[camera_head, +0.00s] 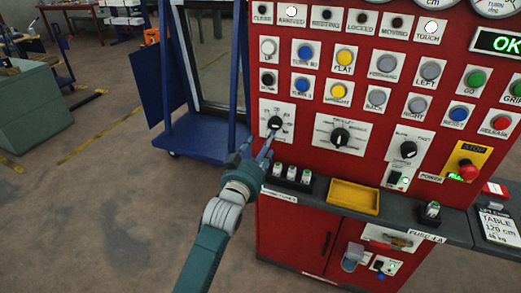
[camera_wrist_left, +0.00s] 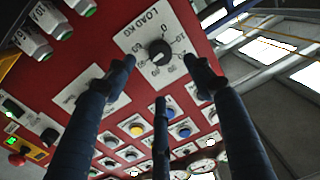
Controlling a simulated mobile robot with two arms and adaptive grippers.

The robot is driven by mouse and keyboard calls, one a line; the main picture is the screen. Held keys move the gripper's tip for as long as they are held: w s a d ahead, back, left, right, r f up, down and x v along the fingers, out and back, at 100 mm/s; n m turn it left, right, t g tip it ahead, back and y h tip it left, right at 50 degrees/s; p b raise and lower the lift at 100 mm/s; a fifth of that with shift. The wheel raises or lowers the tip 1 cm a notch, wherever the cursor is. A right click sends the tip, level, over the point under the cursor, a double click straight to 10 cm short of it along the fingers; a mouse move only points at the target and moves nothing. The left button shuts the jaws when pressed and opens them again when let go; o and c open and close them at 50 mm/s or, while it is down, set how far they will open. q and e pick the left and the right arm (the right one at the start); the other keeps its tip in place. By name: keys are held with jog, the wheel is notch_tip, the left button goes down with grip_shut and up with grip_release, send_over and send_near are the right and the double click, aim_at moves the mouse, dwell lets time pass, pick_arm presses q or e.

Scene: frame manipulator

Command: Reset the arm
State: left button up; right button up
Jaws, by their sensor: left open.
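My left gripper (camera_head: 258,148) reaches up from the bottom of the head view to the lower left of the red control panel (camera_head: 262,65). Its fingers are spread and empty. In the left wrist view the left gripper (camera_wrist_left: 160,75) has its dark fingers apart, with the black knob (camera_wrist_left: 160,52) of the load dial plate (camera_wrist_left: 138,42) beyond and between the fingertips. The same knob (camera_head: 275,123) shows in the head view just above the fingertips. I cannot tell whether any finger touches it. My right arm is not in view.
A dark ledge below the panel carries several fuse-like parts (camera_head: 291,173) and a yellow tray (camera_head: 353,196). A red stop button (camera_head: 467,170) is at the right. A blue trolley (camera_head: 200,137) with a framed panel stands at the left. The floor at the lower left is open.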

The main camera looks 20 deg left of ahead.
pick_arm(q)
jog(key=shift+s, duration=1.1)
jog(key=s+d+f+g, duration=0.1)
jog(key=s+f+g, duration=0.25)
jog(key=f, duration=1.25)
jog(key=s+d+f+g, duration=0.1)
jog(key=s+f+g, duration=0.25)
jog(key=f, duration=1.25)
jog(key=s+f+m+g, duration=0.1)
jog(key=s+f+g, duration=0.3)
jog(key=s+f, duration=1.4)
jog(key=s+a+f+g, duration=0.1)
jog(key=s+f, duration=0.4)
jog(key=s, duration=0.6)
jog(key=s+a+f+g, duration=0.1)
jog(key=s+f+g, duration=0.2)
jog(key=s, duration=0.8)
jog(key=s+a+f+g, duration=0.1)
jog(key=s+f+g, duration=0.1)
jog(key=s+f, duration=0.6)
jog(key=s, duration=0.3)
jog(key=shift+m, duration=0.4)
